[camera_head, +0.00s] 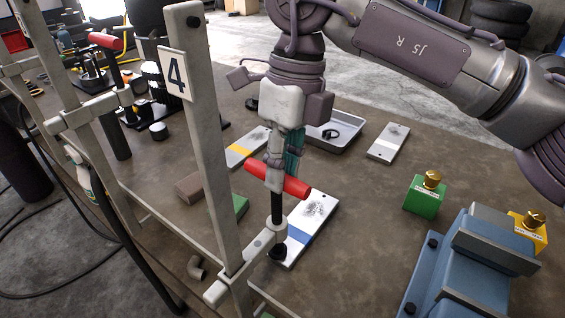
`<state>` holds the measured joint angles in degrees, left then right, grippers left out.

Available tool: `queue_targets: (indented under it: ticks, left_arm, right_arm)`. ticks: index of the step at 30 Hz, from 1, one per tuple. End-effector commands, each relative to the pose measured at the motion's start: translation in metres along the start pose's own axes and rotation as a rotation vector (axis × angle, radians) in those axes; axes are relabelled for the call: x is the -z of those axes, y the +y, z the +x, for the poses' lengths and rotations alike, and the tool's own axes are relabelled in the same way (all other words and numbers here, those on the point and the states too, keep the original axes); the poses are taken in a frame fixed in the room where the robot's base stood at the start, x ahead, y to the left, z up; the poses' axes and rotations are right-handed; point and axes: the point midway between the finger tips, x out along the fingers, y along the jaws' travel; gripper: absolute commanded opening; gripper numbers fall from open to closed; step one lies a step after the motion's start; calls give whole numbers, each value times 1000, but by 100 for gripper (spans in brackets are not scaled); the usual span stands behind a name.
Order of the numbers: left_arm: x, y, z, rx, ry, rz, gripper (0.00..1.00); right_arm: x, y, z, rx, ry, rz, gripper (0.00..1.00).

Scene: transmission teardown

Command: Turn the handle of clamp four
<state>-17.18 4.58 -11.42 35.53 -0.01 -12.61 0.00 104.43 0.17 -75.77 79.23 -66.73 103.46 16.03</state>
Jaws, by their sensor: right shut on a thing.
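Clamp four is on the post with the sign "4" (176,74). Its red T-handle (296,188) sits on top of a dark screw (277,212) that runs down through the clamp arm to a black foot. My right gripper (273,176) comes from above and is shut on the middle of the handle. The handle's two red ends stick out on either side of the fingers, tilted down to the right. The foot is beside a white plate with a blue stripe (307,230). My left gripper is not in view.
Another red-handled clamp (105,40) stands at the upper left. A grey tray (345,141), a pale plate (388,142), a green block with a brass knob (424,197) and a blue vise-like machine (465,270) are on the brown table. The table between them is clear.

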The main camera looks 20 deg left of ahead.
Motion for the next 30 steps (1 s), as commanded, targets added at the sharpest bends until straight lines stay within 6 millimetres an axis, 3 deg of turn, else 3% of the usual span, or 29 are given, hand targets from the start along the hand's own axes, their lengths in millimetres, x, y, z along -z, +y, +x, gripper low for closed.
queue_targets:
  ticks: [16, 17, 21, 30]
  left_arm:
    - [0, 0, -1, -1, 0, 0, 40]
    - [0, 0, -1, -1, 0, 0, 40]
    - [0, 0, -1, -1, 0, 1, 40]
    - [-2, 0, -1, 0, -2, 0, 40]
  right_arm:
    - [0, 0, 1, 0, 8, -27, 0]
    - [0, 0, 1, 0, 8, -27, 26]
    - [0, 0, 1, 0, 7, -26, 48]
    - [0, 0, -1, 0, 5, -24, 48]
